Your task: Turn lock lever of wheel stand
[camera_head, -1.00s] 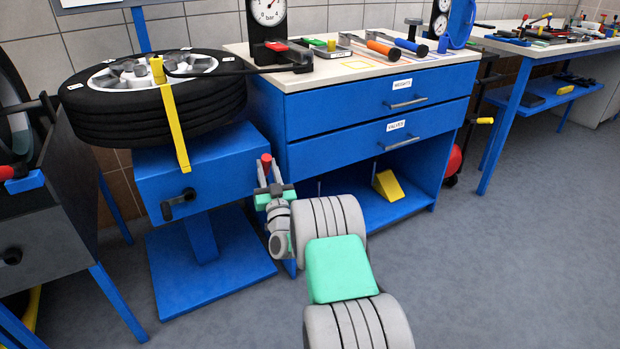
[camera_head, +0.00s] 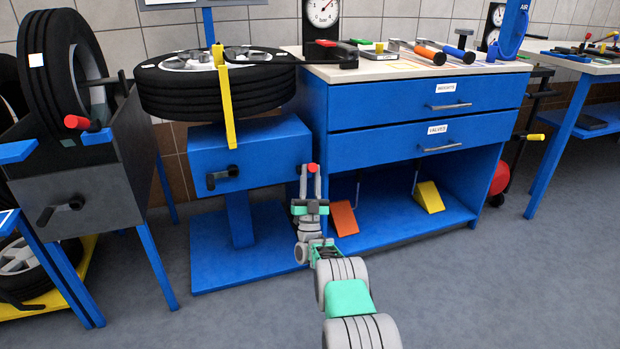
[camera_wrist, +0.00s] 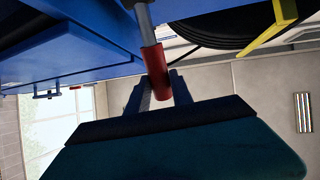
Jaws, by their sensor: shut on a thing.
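The wheel stand (camera_head: 250,152) is a blue box on a post and base plate, with a tyre (camera_head: 215,92) lying flat on top. A black crank (camera_head: 222,177) is on its front. A red-handled lever with a grey rod is at the stand's right side, next to the cabinet; its red end (camera_head: 314,167) shows at my fingertips. My gripper (camera_head: 310,176) is shut on this red handle. In the wrist view the red handle (camera_wrist: 156,72) sits between the fingers of my gripper (camera_wrist: 158,88), its rod running up towards blue metalwork. The lever's pivot is not clear.
A blue cabinet (camera_head: 310,115) with two drawers stands close to the right of my gripper. Orange (camera_head: 343,218) and yellow (camera_head: 430,197) wedges lie on its low shelf. A grey stand (camera_head: 70,185) with an upright tyre is at left. Floor at right is clear.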

